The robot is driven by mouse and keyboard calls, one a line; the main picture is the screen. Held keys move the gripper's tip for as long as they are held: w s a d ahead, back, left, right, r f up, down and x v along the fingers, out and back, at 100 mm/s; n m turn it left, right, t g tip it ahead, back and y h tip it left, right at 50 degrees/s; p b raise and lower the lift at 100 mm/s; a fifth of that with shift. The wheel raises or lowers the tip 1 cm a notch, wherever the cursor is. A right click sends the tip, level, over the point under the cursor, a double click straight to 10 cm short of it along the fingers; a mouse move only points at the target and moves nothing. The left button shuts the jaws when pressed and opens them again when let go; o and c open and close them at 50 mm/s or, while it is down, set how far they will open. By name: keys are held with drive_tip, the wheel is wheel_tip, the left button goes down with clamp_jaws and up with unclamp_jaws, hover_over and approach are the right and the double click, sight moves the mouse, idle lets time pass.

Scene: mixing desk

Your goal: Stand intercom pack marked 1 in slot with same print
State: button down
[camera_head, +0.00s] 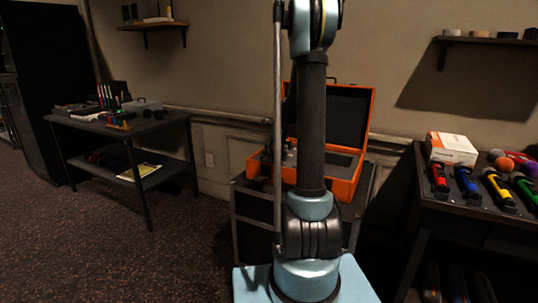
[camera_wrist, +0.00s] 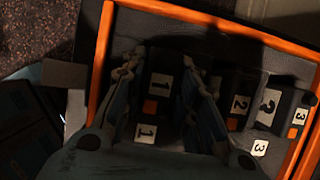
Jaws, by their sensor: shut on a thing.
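In the wrist view my gripper (camera_wrist: 163,100) is shut on a dark intercom pack (camera_wrist: 163,97), which shows a white label printed 1 and an orange square. Another white label printed 1 (camera_wrist: 145,132) lies just below it in the picture. The pack and gripper are inside an orange-rimmed case (camera_wrist: 97,75), which stands open in the head view (camera_head: 368,120). I cannot tell whether the pack's base touches the slot floor. In the head view my arm hides most of the gripper and the pack.
To the right in the wrist view are dark packs with labels 2 (camera_wrist: 240,104) and 3 (camera_wrist: 299,116); more labels 2 and 3 lie beside them. In the head view a side table (camera_head: 165,124) stands left, and a right table holds a white-orange box (camera_head: 452,149) and coloured-handled items.

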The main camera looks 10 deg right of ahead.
drive_tip(key=shift+f, duration=0.25)
idle(0.5)
drive_tip(key=c, duration=1.2)
unclamp_jaws()
